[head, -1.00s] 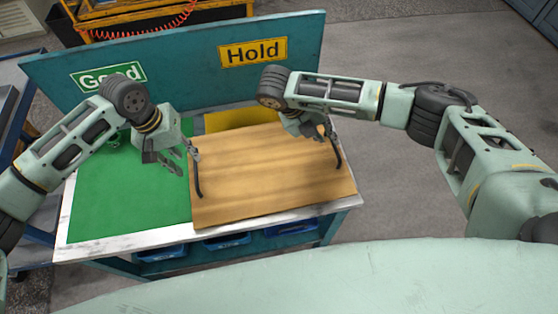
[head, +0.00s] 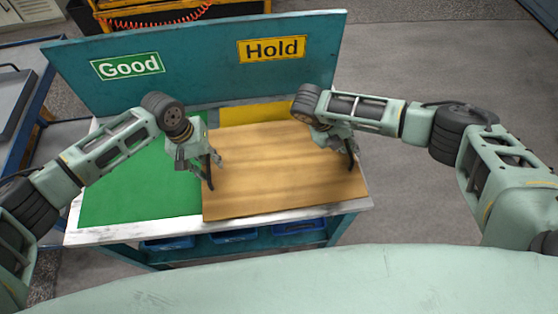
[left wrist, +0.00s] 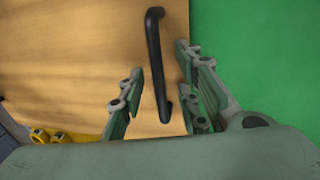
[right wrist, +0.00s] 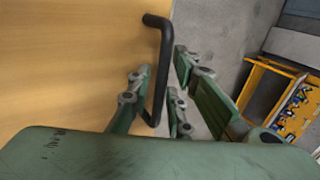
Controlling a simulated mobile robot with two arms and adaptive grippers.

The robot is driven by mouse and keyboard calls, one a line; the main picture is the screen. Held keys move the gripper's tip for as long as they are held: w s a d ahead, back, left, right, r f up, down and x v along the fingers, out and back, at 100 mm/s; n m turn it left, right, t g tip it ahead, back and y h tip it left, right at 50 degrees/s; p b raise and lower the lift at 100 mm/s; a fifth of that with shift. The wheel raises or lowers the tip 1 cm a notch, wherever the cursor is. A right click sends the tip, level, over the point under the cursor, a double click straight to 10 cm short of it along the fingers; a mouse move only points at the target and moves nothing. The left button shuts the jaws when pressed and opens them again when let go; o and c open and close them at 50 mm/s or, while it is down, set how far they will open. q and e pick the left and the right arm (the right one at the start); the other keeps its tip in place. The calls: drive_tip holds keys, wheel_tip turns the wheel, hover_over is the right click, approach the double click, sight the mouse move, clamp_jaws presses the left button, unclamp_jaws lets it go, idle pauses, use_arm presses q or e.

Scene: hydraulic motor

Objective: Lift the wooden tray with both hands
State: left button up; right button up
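The wooden tray (head: 275,172) lies flat on the bench, with a black handle near each side edge. My left gripper (head: 214,166) is at the tray's left handle (head: 208,178). In the left wrist view the left gripper (left wrist: 158,92) is open, its fingers on either side of the left handle (left wrist: 154,60), with gaps showing. My right gripper (head: 345,145) is at the right handle (head: 352,155). In the right wrist view the right gripper (right wrist: 160,82) is open, with the right handle (right wrist: 161,70) between its fingers. Fingertip depth against the handles is hard to judge.
The bench has a green mat (head: 135,190) at left and a yellow mat (head: 255,112) behind the tray. A teal back panel (head: 200,65) carries a Good sign (head: 127,66) and a Hold sign (head: 271,49). Blue bins (head: 235,236) sit under the bench.

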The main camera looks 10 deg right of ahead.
use_arm(q)
drive_tip(key=shift+c, duration=0.2)
drive_tip(key=c, duration=0.6)
use_arm(e)
clamp_jaws()
use_arm(q)
clamp_jaws()
drive_tip(key=shift+d, duration=0.1)
